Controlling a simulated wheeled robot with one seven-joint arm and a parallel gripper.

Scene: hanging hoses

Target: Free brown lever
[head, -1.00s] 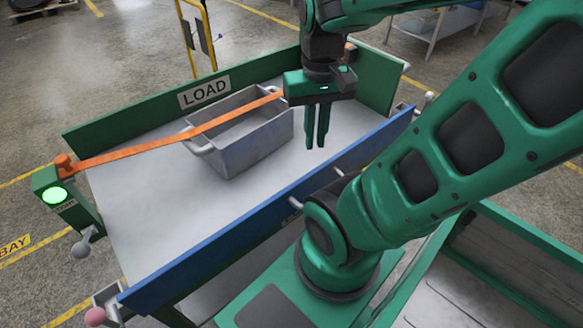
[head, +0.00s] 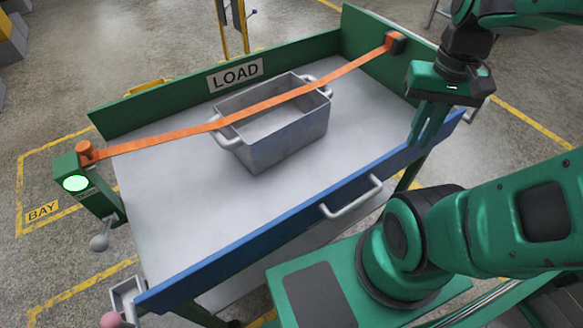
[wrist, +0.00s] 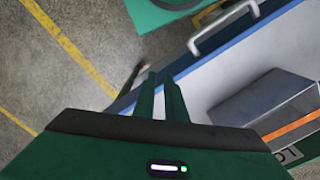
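I cannot make out a brown lever for certain in either view. At the cart's left end, a lever with a grey ball knob (head: 98,242) hangs below the green-lit post, and a pink ball knob (head: 110,320) shows at the near left corner. Part of a grey fitting (head: 470,115) shows at the right end, its knob not clear. My gripper (head: 418,142) points down near the cart's right end, by the blue rail (head: 360,182). In the wrist view its fingers (wrist: 160,77) are slightly apart with nothing between them.
An orange strap (head: 170,133) runs across the cart over a grey bin (head: 285,145) with handles. A green LOAD board (head: 150,110) stands along the back. A pale handle (head: 350,200) sticks out from the blue rail.

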